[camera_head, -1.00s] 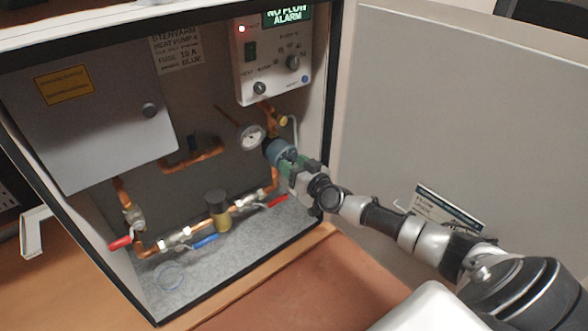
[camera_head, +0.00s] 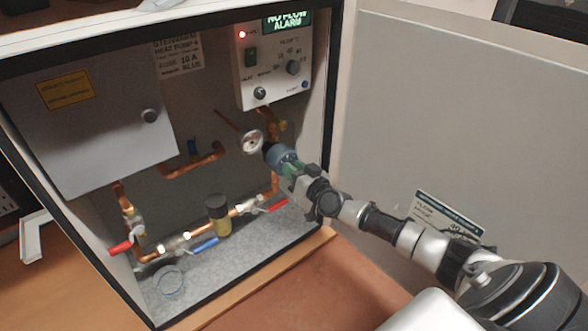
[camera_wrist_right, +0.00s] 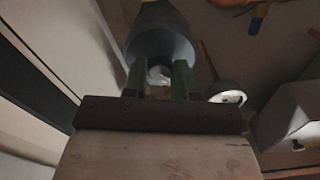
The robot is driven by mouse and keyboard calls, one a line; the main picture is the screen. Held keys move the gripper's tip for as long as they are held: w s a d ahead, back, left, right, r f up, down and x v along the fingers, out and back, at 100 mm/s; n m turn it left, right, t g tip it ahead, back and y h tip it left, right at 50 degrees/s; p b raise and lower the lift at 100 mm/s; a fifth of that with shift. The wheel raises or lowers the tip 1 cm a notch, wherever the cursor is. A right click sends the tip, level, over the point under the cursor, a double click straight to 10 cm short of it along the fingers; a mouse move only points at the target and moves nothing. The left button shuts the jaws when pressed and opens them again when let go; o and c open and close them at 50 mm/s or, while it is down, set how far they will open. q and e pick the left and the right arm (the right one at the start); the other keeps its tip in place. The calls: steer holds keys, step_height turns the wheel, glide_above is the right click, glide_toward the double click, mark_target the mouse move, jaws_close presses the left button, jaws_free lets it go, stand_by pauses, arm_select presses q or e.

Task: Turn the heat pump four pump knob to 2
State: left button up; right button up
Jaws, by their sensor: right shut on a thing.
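The blue-grey pump (camera_head: 280,155) sits on the copper pipework at the right inside. My right gripper (camera_head: 290,167) is at the pump's front end. In the right wrist view its two green fingers (camera_wrist_right: 158,82) are shut on the small pump knob (camera_wrist_right: 158,74), in front of the round pump body (camera_wrist_right: 163,40). The knob is mostly hidden and its setting cannot be read. My left gripper is not in view.
A control box (camera_head: 273,65) with a no flow alarm display and red light is above the pump. A dial gauge (camera_head: 251,141) is close left of it. Red and blue valve levers (camera_head: 203,246) are low down. The cabinet wall (camera_head: 326,110) is close on the right.

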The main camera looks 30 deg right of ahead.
steer(key=shift+f+m, duration=0.1)
steer(key=shift+m, duration=3.8)
steer(key=o, duration=0.9)
steer(key=shift+d, duration=0.1)
steer(key=shift+o, duration=0.2)
